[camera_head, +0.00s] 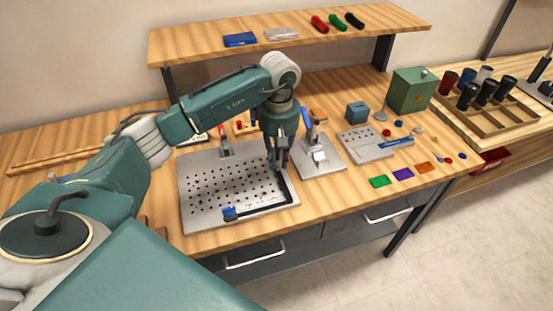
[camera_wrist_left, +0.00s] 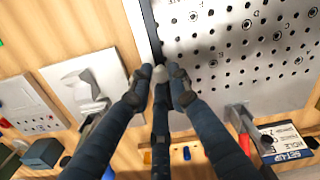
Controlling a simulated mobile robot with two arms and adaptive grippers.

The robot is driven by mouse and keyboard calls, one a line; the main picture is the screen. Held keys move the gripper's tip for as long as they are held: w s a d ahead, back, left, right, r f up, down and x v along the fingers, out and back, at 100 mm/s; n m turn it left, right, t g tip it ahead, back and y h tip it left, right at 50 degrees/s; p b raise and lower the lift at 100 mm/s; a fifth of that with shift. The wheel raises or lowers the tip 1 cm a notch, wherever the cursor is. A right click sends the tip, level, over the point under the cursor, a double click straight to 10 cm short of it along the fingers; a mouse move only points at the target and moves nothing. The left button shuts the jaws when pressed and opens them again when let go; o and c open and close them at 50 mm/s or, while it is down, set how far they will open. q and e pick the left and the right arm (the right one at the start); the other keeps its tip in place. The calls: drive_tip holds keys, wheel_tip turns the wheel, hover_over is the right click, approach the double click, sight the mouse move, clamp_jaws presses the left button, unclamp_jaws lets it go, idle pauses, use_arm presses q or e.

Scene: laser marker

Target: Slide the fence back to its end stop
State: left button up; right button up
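The fence is a black L-shaped bar (camera_head: 289,190) on the grey perforated plate (camera_head: 190,190). It runs along the plate's right and front edges, with a blue knob (camera_head: 229,213) at its front left end. In the left wrist view one arm of the fence (camera_wrist_left: 150,30) lies along the plate edge (camera_wrist_left: 215,95). My left gripper (camera_head: 278,168) points down at the far end of the fence's right arm. In the wrist view its fingertips (camera_wrist_left: 160,74) are drawn close together at the bar's end. They hide that end, and I cannot tell whether they touch it. My right gripper is not in view.
A grey fixture with a toggle clamp (camera_head: 318,157) stands just right of the plate. Another clamp (camera_head: 224,145) stands at the plate's back edge. A control panel (camera_head: 365,143), a green box (camera_head: 411,90) and coloured tags (camera_head: 402,173) lie farther right. A shelf (camera_head: 200,50) spans the back.

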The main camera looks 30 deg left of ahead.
use_arm(q)
drive_tip(key=o, duration=0.3)
drive_tip(key=shift+w+d+r, duration=0.1)
drive_tip(key=shift+w+d, duration=0.1)
drive_tip(key=shift+o, duration=0.2)
drive_tip(key=shift+a, duration=0.1)
wheel_tip(320, 180, up, 12)
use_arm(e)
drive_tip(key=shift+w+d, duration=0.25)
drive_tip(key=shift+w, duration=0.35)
